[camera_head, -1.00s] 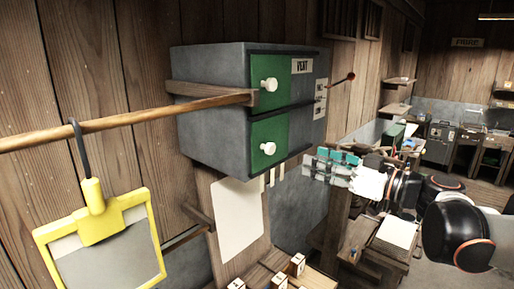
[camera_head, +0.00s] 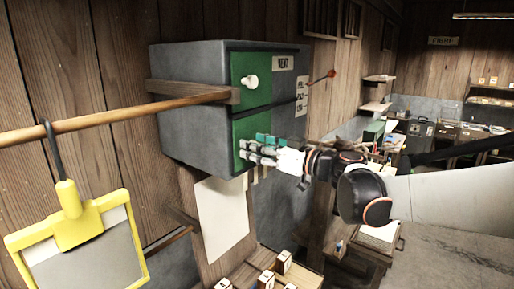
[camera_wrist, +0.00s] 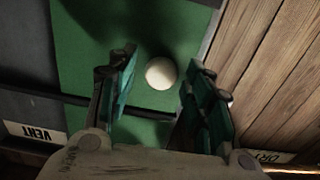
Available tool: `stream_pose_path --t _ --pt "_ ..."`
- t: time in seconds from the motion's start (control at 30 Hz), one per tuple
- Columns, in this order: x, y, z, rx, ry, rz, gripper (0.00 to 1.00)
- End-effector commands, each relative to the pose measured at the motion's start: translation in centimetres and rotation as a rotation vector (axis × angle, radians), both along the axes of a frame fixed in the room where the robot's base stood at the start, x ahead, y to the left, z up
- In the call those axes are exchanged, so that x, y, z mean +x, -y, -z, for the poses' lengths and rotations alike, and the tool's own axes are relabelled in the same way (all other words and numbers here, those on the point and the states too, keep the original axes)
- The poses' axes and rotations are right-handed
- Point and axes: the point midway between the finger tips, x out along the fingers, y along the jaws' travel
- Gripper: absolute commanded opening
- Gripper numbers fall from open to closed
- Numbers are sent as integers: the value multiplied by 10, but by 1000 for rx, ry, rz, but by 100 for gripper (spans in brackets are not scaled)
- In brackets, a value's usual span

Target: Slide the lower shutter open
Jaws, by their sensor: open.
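The lower shutter (camera_head: 241,130) is a green panel on the front of a grey box, under the upper green shutter (camera_head: 258,97). My gripper (camera_head: 262,147) is in front of the lower shutter and hides its white knob in the head view. In the wrist view the lower shutter (camera_wrist: 100,30) fills the upper middle, and its round white knob (camera_wrist: 160,73) shows between the teal fingers of my open gripper (camera_wrist: 161,62). There is a gap on both sides of the knob. I cannot tell how deep the fingers reach around it.
A wooden rod (camera_head: 110,117) runs across the left to the box (camera_head: 190,110). A yellow-framed paddle (camera_head: 72,230) hangs from it on a hook. The upper shutter has its own white knob (camera_head: 251,82). Lettered blocks (camera_head: 283,262) stand below. A workbench is at the right.

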Motion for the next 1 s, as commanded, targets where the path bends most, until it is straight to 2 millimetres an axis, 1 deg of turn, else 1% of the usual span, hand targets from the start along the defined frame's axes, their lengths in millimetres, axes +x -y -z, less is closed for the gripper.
stream_pose_path --t 0.2,0.23,0.27,0.3,0.37,0.4,0.43,0.6,0.73,0.87,1.0 --pt "0 0 0 0 0 0 47" --pt "0 0 0 0 0 0 42" --pt "0 0 0 0 0 0 35" --pt "0 0 0 0 0 0 26" --pt "0 0 0 0 0 0 13" --pt "0 0 0 0 0 0 4" --pt "0 0 0 0 0 0 0" --pt "1 1 0 0 0 0 0" --pt "11 8 1 0 0 1 0" --pt "31 24 2 1 1 3 0" --pt "58 46 2 1 1 3 0"
